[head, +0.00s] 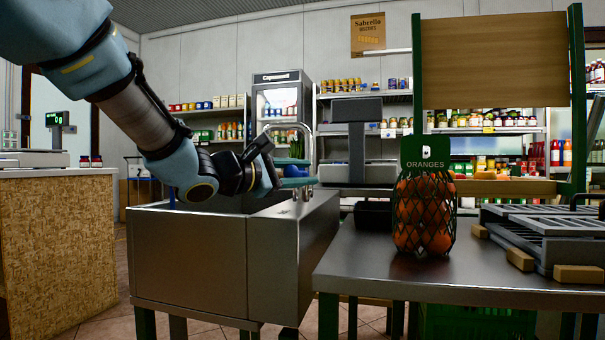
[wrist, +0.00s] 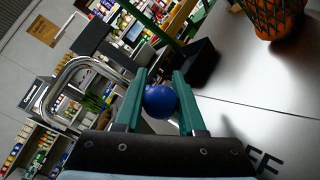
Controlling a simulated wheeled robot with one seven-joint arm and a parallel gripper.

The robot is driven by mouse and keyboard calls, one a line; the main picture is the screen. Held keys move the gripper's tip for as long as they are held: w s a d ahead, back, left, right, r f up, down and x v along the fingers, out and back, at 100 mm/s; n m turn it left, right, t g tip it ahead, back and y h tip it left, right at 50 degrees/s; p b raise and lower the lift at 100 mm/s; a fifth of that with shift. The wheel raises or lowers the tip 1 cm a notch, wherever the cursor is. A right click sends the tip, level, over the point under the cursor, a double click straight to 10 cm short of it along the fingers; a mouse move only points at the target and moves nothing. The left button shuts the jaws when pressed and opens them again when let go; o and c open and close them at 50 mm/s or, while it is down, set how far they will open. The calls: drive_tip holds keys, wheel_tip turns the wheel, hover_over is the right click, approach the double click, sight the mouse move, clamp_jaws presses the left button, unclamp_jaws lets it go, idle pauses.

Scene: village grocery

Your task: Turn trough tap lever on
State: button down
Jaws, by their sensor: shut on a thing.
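The steel trough (head: 190,262) stands at centre left in the head view. A curved chrome tap spout (head: 290,127) rises behind my gripper, and it also shows at left in the wrist view (wrist: 62,78). A round blue knob (wrist: 160,101), apparently the end of the tap lever, sits between the green fingers in the wrist view. My gripper (wrist: 160,76) is shut on this knob. In the head view my gripper (head: 297,182) is over the trough's right part, and its fingers are small there.
A steel table (head: 440,282) at right holds a netted bag of oranges (head: 424,215), a small black box (head: 372,216) and grey slatted racks (head: 548,235). A wood-fronted counter (head: 55,250) stands at left. Stocked shelves line the back wall. Tiled floor shows between counter and trough.

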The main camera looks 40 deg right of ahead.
drive_tip(key=shift+g, duration=0.3)
drive_tip(key=shift+w+a+m+g+y+p, duration=0.2)
drive_tip(key=shift+w+a+m+g+p, duration=0.15)
drive_tip(key=shift+m+g, duration=0.55)
drive_tip(key=shift+w+a+m+g+y+p, duration=0.2)
drive_tip(key=shift+m+g+p, duration=0.35)
drive_tip(key=shift+g, duration=0.65)
drive_tip(key=shift+w+a+m+g+y+p, duration=0.2)
drive_tip(key=shift+m+g+y+p, duration=0.3)
drive_tip(key=shift+m+g, duration=0.4)
drive_tip(key=shift+w+a+m+g+y+p, duration=0.1)
drive_tip(key=shift+w+m+g+y+p, duration=0.35)
drive_tip(key=shift+g, duration=0.65)
drive_tip(key=shift+s+m, duration=0.15)
drive_tip(key=shift+m, duration=0.15)
drive_tip(key=shift+f, duration=0.1)
drive_tip(key=c, duration=0.5)
unclamp_jaws()
wheel_tip(320, 180, up, 10)
drive_tip(key=p, duration=0.3)
